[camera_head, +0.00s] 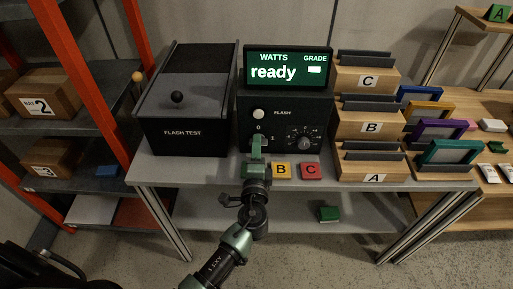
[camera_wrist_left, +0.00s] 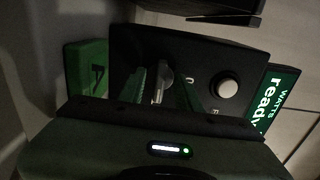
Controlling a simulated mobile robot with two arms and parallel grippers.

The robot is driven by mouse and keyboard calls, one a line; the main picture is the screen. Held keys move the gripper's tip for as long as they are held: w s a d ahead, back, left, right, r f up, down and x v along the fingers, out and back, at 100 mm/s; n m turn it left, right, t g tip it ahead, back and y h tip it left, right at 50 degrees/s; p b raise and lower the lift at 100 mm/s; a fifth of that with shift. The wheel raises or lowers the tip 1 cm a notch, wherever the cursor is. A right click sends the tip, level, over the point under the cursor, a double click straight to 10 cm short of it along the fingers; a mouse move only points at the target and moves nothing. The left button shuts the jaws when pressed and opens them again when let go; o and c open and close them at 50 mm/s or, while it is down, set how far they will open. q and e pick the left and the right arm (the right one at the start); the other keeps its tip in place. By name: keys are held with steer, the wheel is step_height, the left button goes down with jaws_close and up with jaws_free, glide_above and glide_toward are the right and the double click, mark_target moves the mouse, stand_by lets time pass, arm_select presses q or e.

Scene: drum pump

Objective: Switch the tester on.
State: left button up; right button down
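The tester (camera_head: 285,118) is a black box on the grey table, with a lit display (camera_head: 288,67) reading "ready" under the words WATTS and GRADE. Its sloped front has a round white button (camera_head: 258,113) marked FLASH and a dial (camera_head: 304,140). Marks 0 and 1 show by a small switch, mostly hidden by my left gripper (camera_head: 257,146) in the head view. In the left wrist view, the switch lever (camera_wrist_left: 163,86) stands between the two green fingers of my left gripper (camera_wrist_left: 162,92). The fingers look apart; contact is unclear. My right gripper is not in view.
A black FLASH TEST box (camera_head: 182,133) stands left of the tester. Yellow B (camera_head: 281,170) and red C (camera_head: 311,171) blocks lie before it; a green A block (camera_wrist_left: 88,68) shows in the wrist view. Wooden racks (camera_head: 365,125) stand to the right.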

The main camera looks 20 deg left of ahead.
arm_select(q)
steer(key=b+v, duration=0.1)
steer(key=v, duration=0.6)
steer(key=shift+b, duration=0.4)
steer(key=shift+s+d, duration=0.1)
steer(key=shift+s, duration=0.3)
